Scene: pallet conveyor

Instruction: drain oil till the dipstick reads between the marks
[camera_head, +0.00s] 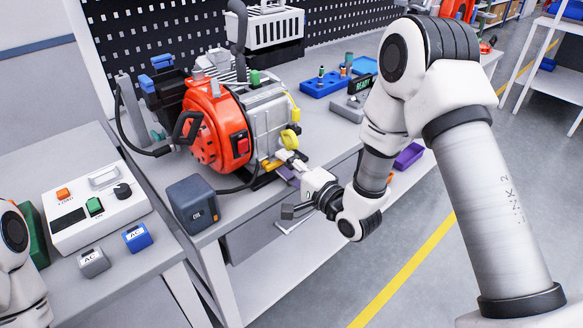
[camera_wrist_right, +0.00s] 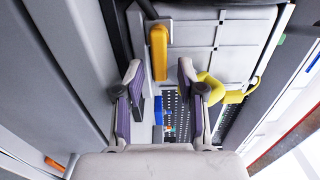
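The engine (camera_head: 262,112) with its orange round cover (camera_head: 219,128) stands on the grey bench. A yellow lever (camera_head: 271,165) sits low on its front side; it shows as an orange-yellow bar in the right wrist view (camera_wrist_right: 158,52). A yellow looped handle (camera_head: 289,140) sits above it, also in the wrist view (camera_wrist_right: 213,86). I cannot read any dipstick marks. My right gripper (camera_head: 290,168) is open at the engine's lower side. In the wrist view, its two purple-padded fingers (camera_wrist_right: 159,72) stand apart either side of the lever's end, with visible gaps. My left gripper is out of view.
A dark box marked OIL (camera_head: 193,204) stands at the bench's front corner. A purple tray (camera_head: 408,156) is at right.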

